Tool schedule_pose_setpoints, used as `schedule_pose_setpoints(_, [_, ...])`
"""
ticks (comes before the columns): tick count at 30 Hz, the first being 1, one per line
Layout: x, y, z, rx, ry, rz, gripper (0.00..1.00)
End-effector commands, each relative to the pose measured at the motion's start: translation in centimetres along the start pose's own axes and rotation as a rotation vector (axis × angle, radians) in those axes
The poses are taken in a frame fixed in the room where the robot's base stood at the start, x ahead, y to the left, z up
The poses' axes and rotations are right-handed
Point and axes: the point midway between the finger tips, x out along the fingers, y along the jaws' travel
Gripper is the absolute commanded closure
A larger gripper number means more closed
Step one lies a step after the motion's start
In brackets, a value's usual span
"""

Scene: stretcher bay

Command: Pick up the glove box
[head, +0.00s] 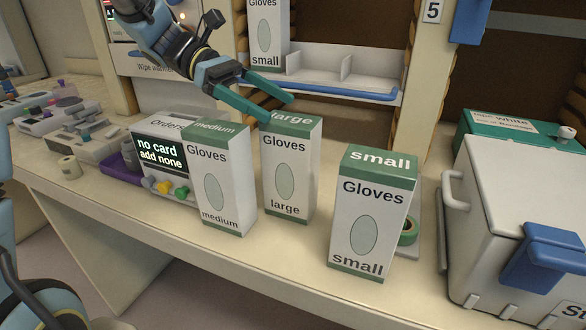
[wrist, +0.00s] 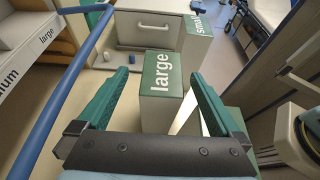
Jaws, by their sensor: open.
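Three white and green glove boxes stand upright on the counter: medium (head: 226,180), large (head: 290,170) and small (head: 371,220). Another small glove box (head: 266,38) stands on the shelf behind. My gripper (head: 280,109) is open and empty, with its green fingertips at the top of the large box. In the wrist view, the large box's green top (wrist: 161,73) appears between the two fingers (wrist: 158,76), and the counter's small box (wrist: 198,30) shows beyond it. I cannot tell whether the fingers touch the large box.
An orders display reading "no card add none" (head: 162,153) is left of the medium box. A white lidded case (head: 525,200) with blue latches stands at the right. A green tape roll (head: 409,231) is beside the small box. A blue-edged shelf (head: 335,92) lies behind.

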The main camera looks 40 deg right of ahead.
Motion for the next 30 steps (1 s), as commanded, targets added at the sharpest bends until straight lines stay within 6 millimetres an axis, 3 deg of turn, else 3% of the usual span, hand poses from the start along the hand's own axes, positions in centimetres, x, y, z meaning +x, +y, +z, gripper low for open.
schedule_pose_setpoints(7, [1.9, -0.2, 0.1, -0.001, -0.001, -0.004, 0.0])
schedule_pose_setpoints(15, [5.6, -0.5, -0.1, 0.0, -0.001, -0.003, 0.0])
schedule_pose_setpoints(24, [6.2, -0.4, -0.3, 0.0, 0.001, 0.0, 0.0])
schedule_pose_setpoints(30, [6.2, -0.4, -0.3, 0.0, 0.001, 0.0, 0.21])
